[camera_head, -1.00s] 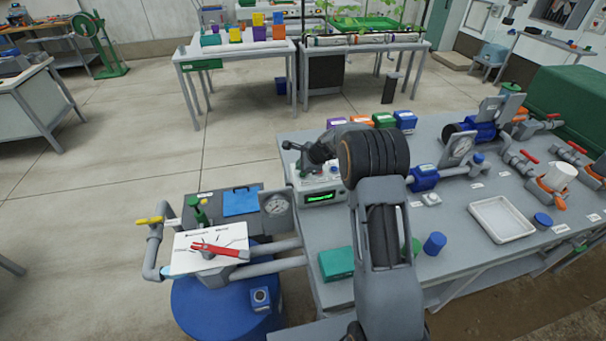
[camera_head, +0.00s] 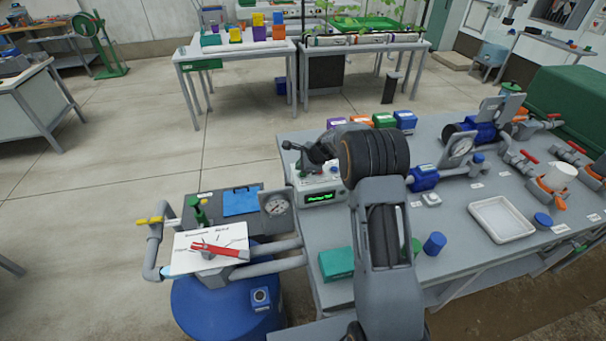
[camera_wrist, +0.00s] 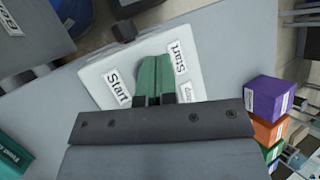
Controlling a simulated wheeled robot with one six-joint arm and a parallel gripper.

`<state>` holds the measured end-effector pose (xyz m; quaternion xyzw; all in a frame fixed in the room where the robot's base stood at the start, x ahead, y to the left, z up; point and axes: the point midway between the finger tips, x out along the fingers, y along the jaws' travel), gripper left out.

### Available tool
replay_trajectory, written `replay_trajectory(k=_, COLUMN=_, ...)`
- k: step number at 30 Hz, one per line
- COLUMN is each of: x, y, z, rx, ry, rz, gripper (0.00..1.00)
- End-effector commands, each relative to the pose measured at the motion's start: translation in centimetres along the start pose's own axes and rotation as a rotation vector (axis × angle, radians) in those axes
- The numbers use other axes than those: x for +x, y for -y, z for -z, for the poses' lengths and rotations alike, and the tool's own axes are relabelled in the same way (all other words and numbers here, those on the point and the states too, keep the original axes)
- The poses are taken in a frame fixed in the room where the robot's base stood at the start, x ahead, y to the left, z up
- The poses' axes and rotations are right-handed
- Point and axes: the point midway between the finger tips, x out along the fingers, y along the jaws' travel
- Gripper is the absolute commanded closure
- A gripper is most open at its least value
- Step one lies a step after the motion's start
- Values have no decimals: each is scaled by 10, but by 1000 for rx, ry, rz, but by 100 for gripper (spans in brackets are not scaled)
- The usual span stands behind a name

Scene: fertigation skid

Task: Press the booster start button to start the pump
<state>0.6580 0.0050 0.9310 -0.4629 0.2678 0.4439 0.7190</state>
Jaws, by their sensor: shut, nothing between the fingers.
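The pale control box (camera_head: 322,196) stands at the left end of the grey bench, with a lit green display (camera_head: 320,197) on its front. In the wrist view its top (camera_wrist: 105,75) carries a Start label (camera_wrist: 113,88) and other labels beside my fingers. My gripper (camera_wrist: 157,62) shows two green fingers shut together, over the box top among these labels. The start button itself cannot be made out; my fingers cover that area. Whether the fingertips touch the box cannot be told. In the head view my wrist hangs above the box, and the fingertips are hard to see.
Coloured boxes (camera_head: 384,120) stand in a row behind the control box. A gauge (camera_head: 276,206) and a red-handled valve panel (camera_head: 205,241) are at the left. A teal box (camera_head: 336,263), blue cylinder (camera_head: 434,243) and white tray (camera_head: 501,219) sit on the bench.

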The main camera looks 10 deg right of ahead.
Motion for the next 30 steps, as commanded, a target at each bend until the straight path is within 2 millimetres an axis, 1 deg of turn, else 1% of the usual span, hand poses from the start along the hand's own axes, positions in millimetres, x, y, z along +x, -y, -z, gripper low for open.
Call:
replay_trajectory(k=8, x=1, y=0, z=0, rx=0, ry=0, rz=0, gripper=100)
replay_trajectory(k=17, x=7, y=-4, z=4, rx=0, ry=0, rz=0, gripper=100)
replay_trajectory(k=30, x=7, y=-4, z=4, rx=0, ry=0, rz=0, gripper=100)
